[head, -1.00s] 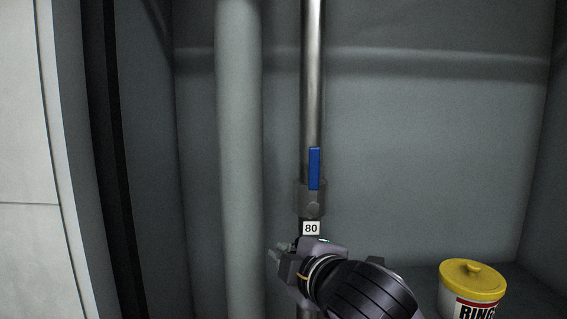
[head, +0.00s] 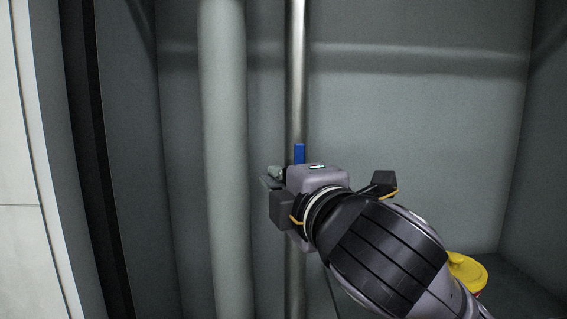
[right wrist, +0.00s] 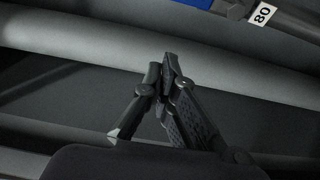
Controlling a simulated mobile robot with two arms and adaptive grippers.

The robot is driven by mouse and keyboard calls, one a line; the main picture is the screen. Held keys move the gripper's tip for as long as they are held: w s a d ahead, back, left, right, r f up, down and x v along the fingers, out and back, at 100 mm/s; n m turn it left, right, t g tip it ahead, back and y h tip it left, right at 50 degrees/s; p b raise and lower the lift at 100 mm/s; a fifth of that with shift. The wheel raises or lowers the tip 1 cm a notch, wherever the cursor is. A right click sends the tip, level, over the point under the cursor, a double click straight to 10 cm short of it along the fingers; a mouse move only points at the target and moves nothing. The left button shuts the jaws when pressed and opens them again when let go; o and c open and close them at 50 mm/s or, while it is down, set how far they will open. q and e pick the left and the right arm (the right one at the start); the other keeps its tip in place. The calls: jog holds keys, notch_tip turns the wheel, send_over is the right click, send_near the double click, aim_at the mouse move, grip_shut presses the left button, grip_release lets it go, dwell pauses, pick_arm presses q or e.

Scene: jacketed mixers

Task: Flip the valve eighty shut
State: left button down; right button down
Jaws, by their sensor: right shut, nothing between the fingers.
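The valve eighty has a blue lever handle (head: 299,153) that stands upright along a thin metal pipe. In the head view only the handle's upper part shows; my right gripper hides the valve body and tag. In the right wrist view the blue handle (right wrist: 193,3) is at the top edge, beside the grey valve body (right wrist: 232,8) and the white "80" tag (right wrist: 262,14). My right gripper (head: 270,178) is in front of the valve, fingers pointing left. In the right wrist view its fingertips (right wrist: 168,66) are together, empty and apart from the handle. My left gripper is not in view.
A thick grey pipe (head: 225,140) runs vertically just left of the valve's thin pipe (head: 297,60). A yellow-lidded tub (head: 468,272) stands at the lower right, partly behind my right arm. The grey back wall (head: 420,120) right of the pipe is clear.

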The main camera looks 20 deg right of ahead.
jog(key=w+d+p, duration=0.3)
jog(key=w+p, duration=0.2)
jog(key=w, duration=0.3)
jog(key=shift+w+p, duration=0.25)
jog(key=shift+p, duration=0.05)
jog(key=shift+d+f, duration=0.1)
jog(key=shift+d, duration=0.1)
